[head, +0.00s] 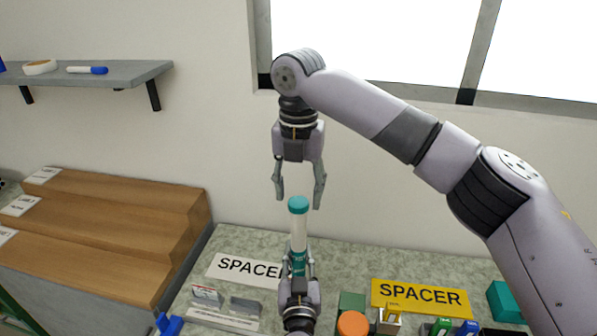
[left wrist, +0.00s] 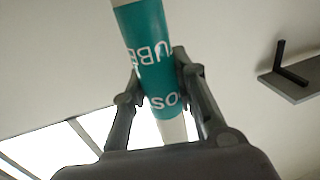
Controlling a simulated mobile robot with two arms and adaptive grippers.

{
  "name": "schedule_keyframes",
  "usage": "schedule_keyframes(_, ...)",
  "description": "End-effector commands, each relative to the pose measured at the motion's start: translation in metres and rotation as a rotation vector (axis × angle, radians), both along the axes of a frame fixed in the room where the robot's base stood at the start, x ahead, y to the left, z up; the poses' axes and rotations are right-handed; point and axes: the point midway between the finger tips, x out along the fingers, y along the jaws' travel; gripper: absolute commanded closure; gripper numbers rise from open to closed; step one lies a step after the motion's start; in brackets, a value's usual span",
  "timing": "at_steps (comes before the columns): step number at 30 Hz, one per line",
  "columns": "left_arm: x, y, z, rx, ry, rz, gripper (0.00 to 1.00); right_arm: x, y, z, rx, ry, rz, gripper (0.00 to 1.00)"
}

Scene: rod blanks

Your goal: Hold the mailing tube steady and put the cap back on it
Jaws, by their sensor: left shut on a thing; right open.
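The mailing tube (head: 298,237) is white with a teal label and stands upright in the head view. The teal cap (head: 298,204) sits at its upper end; I cannot tell how far down it is seated. My left gripper (head: 298,265) is shut on the tube's lower part, around the label. In the left wrist view the tube (left wrist: 148,50) runs between the two fingers of the left gripper (left wrist: 155,75); the cap is out of that view. My right gripper (head: 298,188) hangs fingers down just above the cap, open and empty, its fingertips on either side of the cap's top.
A white SPACER sign (head: 240,268) and a yellow SPACER sign (head: 420,296) lie on the speckled counter (head: 350,262). An orange round-topped item (head: 353,324) and small boxes stand at the front. Wooden steps (head: 110,220) are left; a shelf (head: 120,72) is upper left.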

Motion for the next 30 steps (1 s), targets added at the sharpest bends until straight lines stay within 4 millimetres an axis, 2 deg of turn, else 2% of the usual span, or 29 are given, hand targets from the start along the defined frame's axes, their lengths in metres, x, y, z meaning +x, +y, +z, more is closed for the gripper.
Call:
schedule_keyframes(5, 0.0, 0.0, 0.0, -0.001, 0.0, 0.0, 1.0, 0.0, 0.0, -0.014, 0.0, 0.0, 0.0, 0.5)
schedule_keyframes(14, 0.0, 0.0, 0.0, 0.0, 0.0, 0.0, 1.0, 0.0, 0.0, -0.016, 0.0, 0.0, 0.0, 0.5)
schedule_keyframes(30, 0.0, 0.0, 0.0, -0.001, 0.0, 0.0, 1.0, 0.0, 0.0, -0.016, 0.0, 0.0, 0.0, 0.85)
